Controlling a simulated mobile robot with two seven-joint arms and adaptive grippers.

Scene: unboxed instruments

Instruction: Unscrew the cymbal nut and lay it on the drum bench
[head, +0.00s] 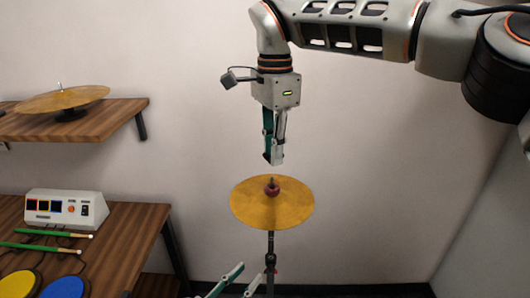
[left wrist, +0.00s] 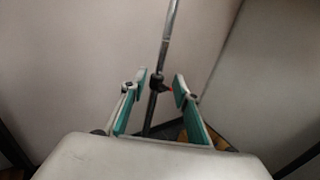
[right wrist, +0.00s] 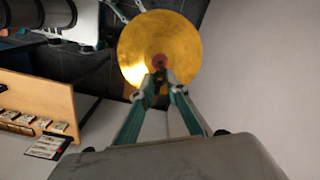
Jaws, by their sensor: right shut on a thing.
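The gold cymbal (head: 255,208) lies level on its stand (head: 270,245), with a dark red felt (head: 272,187) at its centre. My right gripper (head: 273,160) points down just above the stand's top. In the right wrist view its fingertips (right wrist: 160,82) are together on a small dark thing, seemingly the cymbal nut, though the fingers largely hide it. The cymbal (right wrist: 185,45) shows below it. My left gripper (left wrist: 160,85) is open, with the stand's pole (left wrist: 171,30) passing between its fingers, below the cymbal. The wooden drum bench (head: 130,225) stands at the lower left.
The bench bears a white drum module (head: 65,208), green drumsticks (head: 50,247), a yellow pad (head: 20,284) and a blue pad (head: 65,288). Its right end is bare. A wall shelf (head: 115,120) above holds another cymbal (head: 65,99).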

